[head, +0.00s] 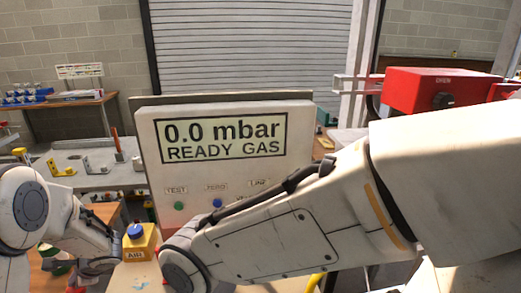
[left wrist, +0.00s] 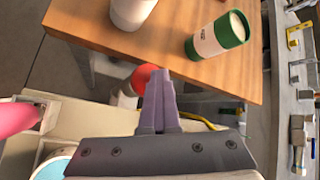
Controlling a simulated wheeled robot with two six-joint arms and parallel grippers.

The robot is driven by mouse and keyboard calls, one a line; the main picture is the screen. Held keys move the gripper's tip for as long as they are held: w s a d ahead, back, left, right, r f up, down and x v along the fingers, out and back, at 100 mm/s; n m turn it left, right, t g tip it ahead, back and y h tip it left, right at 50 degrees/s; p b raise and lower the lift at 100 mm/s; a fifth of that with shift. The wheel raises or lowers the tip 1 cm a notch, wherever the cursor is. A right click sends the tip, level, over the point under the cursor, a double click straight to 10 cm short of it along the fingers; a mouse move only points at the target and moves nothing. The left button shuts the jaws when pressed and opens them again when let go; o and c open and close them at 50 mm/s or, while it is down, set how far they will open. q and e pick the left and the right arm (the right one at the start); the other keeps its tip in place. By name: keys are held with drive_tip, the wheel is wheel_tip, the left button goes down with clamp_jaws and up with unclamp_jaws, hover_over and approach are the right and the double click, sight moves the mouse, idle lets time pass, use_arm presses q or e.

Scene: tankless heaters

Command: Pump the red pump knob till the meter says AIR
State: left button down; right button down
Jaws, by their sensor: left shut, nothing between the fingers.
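The meter (head: 225,140) stands upright in the head view and reads "0.0 mbar READY GAS". A round red knob-like top (left wrist: 145,78) shows in the left wrist view, just behind and left of my left fingertips; I cannot tell whether they touch it. My left gripper (left wrist: 162,76) is shut and empty, its fingers together. In the head view my left arm reaches in low at the left, and its fingers are hard to make out. My right arm crosses in front of the meter's lower right, its gripper out of view.
A yellow box (head: 145,243) with a blue knob and "AIR" label sits below the meter. A wooden table (left wrist: 165,45) holds a green-and-white can (left wrist: 215,36) and a white cup (left wrist: 132,10). A red box (head: 440,90) stands at right. A pink object (left wrist: 20,118) is at left.

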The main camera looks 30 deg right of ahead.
use_arm(q)
drive_tip(key=shift+f, duration=0.3)
drive_tip(key=shift+r, duration=0.15)
drive_tip(key=shift+r, duration=0.65)
wheel_tip(320, 180, up, 6)
drive_tip(key=p, duration=0.4)
idle(2.5)
